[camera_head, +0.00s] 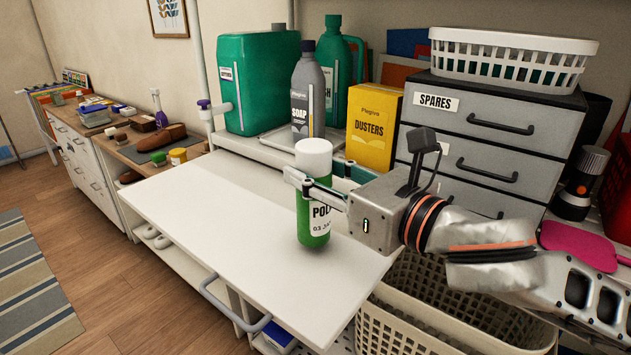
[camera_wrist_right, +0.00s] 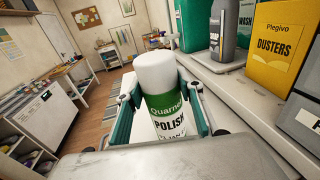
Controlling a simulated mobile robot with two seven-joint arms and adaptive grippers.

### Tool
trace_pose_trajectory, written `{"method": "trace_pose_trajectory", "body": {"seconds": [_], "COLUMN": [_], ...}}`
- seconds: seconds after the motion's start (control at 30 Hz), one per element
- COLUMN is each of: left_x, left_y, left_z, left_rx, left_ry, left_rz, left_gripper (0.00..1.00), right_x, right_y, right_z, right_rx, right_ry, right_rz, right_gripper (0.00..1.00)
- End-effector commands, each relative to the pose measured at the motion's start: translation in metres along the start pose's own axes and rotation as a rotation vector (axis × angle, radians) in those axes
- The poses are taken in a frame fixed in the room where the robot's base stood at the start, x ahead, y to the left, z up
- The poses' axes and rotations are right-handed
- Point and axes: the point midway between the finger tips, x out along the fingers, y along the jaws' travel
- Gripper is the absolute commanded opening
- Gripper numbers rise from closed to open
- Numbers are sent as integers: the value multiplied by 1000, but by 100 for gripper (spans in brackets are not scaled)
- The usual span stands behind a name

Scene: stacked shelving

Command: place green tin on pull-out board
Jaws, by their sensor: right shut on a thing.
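The green tin (camera_head: 313,222) is a cylinder with a white cap and a label reading POLISH; it also shows in the right wrist view (camera_wrist_right: 165,105). My right gripper (camera_head: 318,186) is shut on the tin around its upper body, with one finger on each side in the right wrist view (camera_wrist_right: 164,100). The tin is upright over the white pull-out board (camera_head: 215,225), toward its right part. I cannot tell whether its base touches the board. The board is extended and otherwise bare. My left gripper is not in view.
Behind the board, a shelf holds a green canister (camera_head: 258,85), a grey soap bottle (camera_head: 307,95) and a yellow dusters box (camera_head: 374,125). Grey drawers (camera_head: 480,130) stand at right. A cream basket (camera_head: 430,325) sits below the board's right edge.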

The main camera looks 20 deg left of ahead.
Motion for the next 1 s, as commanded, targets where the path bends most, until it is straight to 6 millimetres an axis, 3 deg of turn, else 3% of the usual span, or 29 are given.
{"method": "trace_pose_trajectory", "body": {"seconds": [0.13, 0.53, 0.57, 0.6, 1.0], "left_x": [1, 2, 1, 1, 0], "left_y": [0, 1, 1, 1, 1], "left_z": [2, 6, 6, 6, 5], "left_rx": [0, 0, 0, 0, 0], "left_ry": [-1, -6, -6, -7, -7], "left_rz": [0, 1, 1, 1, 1], "left_gripper": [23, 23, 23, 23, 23], "right_x": [1, 1, 1, 1, 1], "right_y": [0, 0, 0, 0, 0], "right_z": [-14, -18, -19, -18, -14], "right_rx": [1, -1, 0, 0, 0], "right_ry": [-2, -2, 0, 0, -1], "right_rz": [0, 0, 0, 0, 0], "right_gripper": [7, 7, 45, 54, 54]}}
